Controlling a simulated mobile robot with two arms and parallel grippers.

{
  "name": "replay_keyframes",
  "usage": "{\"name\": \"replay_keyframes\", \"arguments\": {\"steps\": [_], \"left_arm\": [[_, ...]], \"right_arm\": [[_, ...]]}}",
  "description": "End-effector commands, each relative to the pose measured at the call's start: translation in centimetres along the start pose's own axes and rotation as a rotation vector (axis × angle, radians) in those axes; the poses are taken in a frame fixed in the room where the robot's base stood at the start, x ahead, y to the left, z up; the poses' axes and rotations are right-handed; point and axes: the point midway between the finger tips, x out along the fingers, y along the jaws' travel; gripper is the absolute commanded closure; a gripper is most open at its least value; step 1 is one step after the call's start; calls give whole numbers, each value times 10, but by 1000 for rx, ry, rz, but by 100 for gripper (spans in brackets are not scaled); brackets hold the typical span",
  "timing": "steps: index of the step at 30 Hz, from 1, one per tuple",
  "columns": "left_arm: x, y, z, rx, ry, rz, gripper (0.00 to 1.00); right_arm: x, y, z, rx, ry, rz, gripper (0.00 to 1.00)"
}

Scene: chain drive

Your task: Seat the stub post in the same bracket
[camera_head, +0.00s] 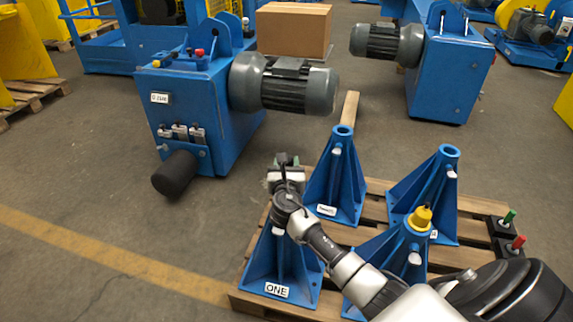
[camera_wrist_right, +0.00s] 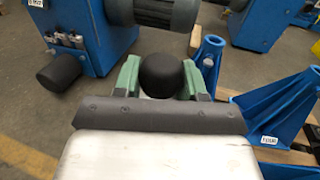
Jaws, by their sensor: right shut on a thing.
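My right gripper (camera_head: 286,160) reaches in from the lower right, over the bracket labelled ONE (camera_head: 265,272); the arm hides that bracket's top. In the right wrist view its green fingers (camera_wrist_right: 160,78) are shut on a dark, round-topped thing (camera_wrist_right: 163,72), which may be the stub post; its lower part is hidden. Three other blue brackets stand on the pallet: one behind (camera_head: 336,180) with an open top, one at the back right (camera_head: 437,195) with an open top, and one in front (camera_head: 402,258) with a yellow-topped piece (camera_head: 421,218) in it. My left gripper is not in view.
The wooden pallet (camera_head: 262,305) carries the brackets. Small black blocks with a green piece (camera_head: 509,217) and a red piece (camera_head: 518,242) sit at its right. A blue gearbox with a grey motor (camera_head: 290,85) stands behind left, another (camera_head: 450,75) behind right.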

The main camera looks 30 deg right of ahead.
Motion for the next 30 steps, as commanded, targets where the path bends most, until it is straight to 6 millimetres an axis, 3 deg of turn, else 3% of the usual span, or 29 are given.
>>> {"name": "replay_keyframes", "arguments": {"steps": [16,30], "left_arm": [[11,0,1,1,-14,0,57],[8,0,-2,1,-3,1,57]], "right_arm": [[0,0,5,2,-8,0,100],[0,0,5,2,-9,0,100]]}}
